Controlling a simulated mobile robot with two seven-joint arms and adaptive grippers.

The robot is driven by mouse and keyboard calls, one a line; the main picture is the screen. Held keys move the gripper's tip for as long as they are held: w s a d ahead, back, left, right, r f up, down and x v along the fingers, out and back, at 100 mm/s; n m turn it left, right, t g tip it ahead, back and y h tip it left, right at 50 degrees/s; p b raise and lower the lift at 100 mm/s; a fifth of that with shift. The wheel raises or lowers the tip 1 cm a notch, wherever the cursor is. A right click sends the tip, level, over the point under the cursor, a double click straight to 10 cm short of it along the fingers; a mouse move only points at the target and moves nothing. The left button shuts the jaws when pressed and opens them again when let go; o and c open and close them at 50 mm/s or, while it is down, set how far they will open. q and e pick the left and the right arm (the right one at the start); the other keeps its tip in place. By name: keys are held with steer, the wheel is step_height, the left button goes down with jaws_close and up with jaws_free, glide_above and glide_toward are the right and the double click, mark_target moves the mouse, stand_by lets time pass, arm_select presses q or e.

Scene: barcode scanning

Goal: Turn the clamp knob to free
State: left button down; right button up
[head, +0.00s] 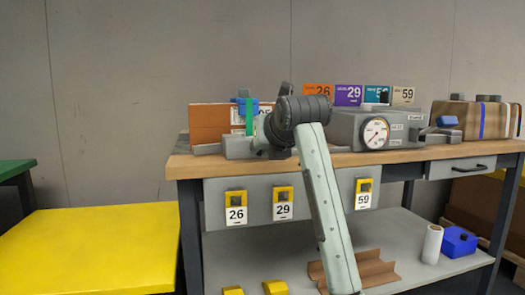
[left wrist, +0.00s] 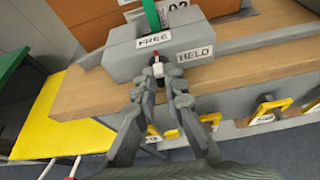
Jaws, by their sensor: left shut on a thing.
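The clamp's grey block (left wrist: 125,62) stands on the wooden bench and carries a FREE label (left wrist: 153,40) and a HELD label (left wrist: 195,53). In the head view the block (head: 238,147) is partly behind my arm. My left gripper (left wrist: 158,80) is shut on the small clamp knob (left wrist: 157,70) on the block's front. A white and red mark shows on the knob, below the FREE label and left of HELD. Its exact angle is hard to tell. In the head view my left gripper (head: 262,138) is at the block, its fingertips mostly hidden. My right gripper is not in view.
An orange-brown box (head: 210,118) with a green strap (head: 249,117) stands behind the block. A grey gauge unit (head: 350,128) is to the right, with a strapped parcel (head: 480,118) beyond it. Yellow tags hang on the bench front. A yellow table (head: 90,235) is at left.

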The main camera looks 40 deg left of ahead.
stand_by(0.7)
arm_select(q)
steer(key=c, duration=1.9)
jaws_free()
steer(key=shift+s, duration=0.1)
steer(key=v, duration=1.2)
steer(key=shift+s+a+r, duration=0.1)
steer(key=shift+a, duration=0.05)
